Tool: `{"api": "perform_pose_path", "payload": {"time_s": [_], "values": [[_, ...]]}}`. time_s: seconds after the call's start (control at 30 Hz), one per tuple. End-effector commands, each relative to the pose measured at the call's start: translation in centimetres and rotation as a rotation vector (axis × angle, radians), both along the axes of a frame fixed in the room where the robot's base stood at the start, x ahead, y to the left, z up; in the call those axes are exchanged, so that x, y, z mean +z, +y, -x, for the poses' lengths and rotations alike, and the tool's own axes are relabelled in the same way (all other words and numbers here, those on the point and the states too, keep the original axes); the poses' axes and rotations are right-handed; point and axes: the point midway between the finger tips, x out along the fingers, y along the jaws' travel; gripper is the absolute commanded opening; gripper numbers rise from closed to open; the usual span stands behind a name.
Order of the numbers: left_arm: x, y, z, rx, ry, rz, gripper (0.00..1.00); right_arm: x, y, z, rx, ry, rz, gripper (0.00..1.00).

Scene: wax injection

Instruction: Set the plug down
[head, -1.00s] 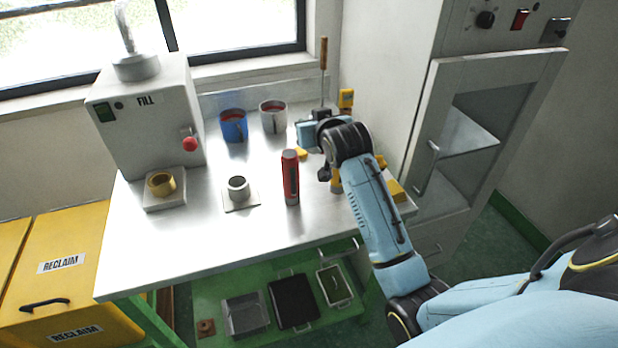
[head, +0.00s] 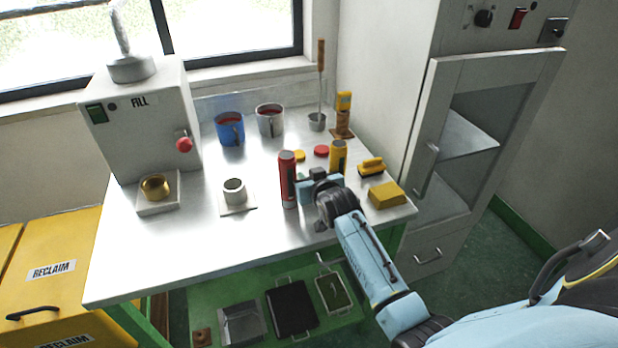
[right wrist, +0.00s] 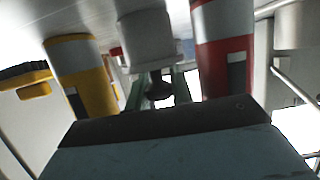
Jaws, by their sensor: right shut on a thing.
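My right gripper (head: 304,183) is low over the table between a red cylinder (head: 287,180) and a yellow cylinder (head: 338,156). In the right wrist view its greenish fingers (right wrist: 160,92) are shut on a small dark rounded piece, seemingly the plug (right wrist: 158,88). The gripper hides the plug in the head view, and I cannot tell whether it touches the table. In the right wrist view the yellow cylinder (right wrist: 80,75) is on the left and the red cylinder (right wrist: 224,50) on the right, both close. My left gripper is not in view.
A yellow disc (head: 299,156) and a red disc (head: 321,151) lie behind the gripper. A yellow block (head: 386,195) and a yellow-handled brush (head: 371,167) are to the right. The front left tabletop is clear.

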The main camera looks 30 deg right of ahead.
Motion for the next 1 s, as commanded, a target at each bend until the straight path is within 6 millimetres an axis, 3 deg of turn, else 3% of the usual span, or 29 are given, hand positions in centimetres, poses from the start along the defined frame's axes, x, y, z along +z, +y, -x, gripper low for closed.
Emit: {"api": "perform_pose_path", "payload": {"time_s": [0.27, 0.3, 0.37, 0.7, 0.87, 1.0], "values": [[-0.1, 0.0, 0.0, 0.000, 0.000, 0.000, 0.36, -0.2, 0.0, 0.0, 0.000, -0.001, -0.001, 0.00], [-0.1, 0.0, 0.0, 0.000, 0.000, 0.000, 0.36, -0.2, 0.0, 0.0, 0.000, -0.001, -0.001, 0.26], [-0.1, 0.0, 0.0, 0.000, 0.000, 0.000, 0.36, -0.2, 0.0, 0.0, 0.000, -0.001, -0.001, 0.31], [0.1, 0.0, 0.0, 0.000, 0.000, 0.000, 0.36, 0.3, 0.0, 0.1, 0.000, 0.000, 0.000, 0.31], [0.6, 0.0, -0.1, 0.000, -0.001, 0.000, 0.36, 0.9, 0.5, 1.8, 0.001, 0.000, -0.001, 0.31], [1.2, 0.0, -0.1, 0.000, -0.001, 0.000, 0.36, 1.8, 1.1, 4.4, 0.000, 0.001, -0.001, 0.31]]}}
